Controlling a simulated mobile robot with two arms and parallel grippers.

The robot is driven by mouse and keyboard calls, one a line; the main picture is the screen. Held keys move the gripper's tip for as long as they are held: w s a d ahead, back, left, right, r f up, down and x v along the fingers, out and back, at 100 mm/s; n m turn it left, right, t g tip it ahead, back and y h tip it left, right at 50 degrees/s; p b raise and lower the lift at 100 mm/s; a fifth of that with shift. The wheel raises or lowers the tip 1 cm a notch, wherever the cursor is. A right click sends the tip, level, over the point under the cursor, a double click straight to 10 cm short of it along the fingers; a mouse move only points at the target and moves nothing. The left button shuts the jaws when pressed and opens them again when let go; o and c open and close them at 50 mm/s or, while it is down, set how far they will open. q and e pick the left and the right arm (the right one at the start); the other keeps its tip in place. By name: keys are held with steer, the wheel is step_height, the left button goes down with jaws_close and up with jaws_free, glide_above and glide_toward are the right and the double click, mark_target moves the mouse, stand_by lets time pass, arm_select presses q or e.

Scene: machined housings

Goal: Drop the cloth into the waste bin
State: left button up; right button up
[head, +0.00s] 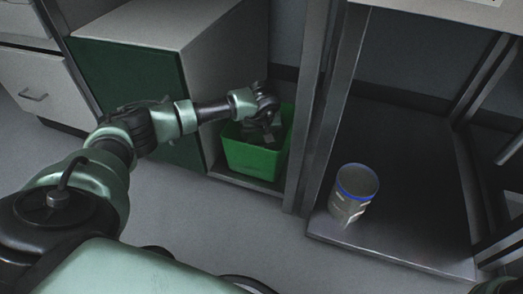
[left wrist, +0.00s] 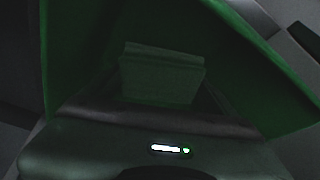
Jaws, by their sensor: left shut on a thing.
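The green waste bin (head: 255,157) stands on a low shelf between a cabinet and a metal post. My left gripper (head: 268,132) reaches down into its open top from the left and is shut on the cloth. In the left wrist view the cloth (left wrist: 162,78) is a dark, folded, block-like shape in front of the gripper, with the bin's green walls (left wrist: 250,60) around it. The inside is very dark, so the cloth's lower part and the bin's floor cannot be made out. My right gripper is out of view.
A grey can with a blue rim (head: 353,193) stands on the dark lower shelf (head: 410,160) at the right. The metal post (head: 308,110) rises close to the bin's right side. The cabinet with a green side (head: 135,90) is at the left.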

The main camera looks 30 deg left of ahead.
mark_target(261, 144)
arm_select(q)
step_height(261, 144, down, 4)
steer(key=b, duration=0.2)
steer(key=shift+f+b, duration=0.15)
steer(key=shift+b, duration=0.2)
steer(key=shift+f, duration=0.1)
steer(key=shift+f, duration=0.55)
steer(key=shift+b, duration=0.3)
steer(key=o, duration=1.1)
steer(key=shift+f, duration=0.1)
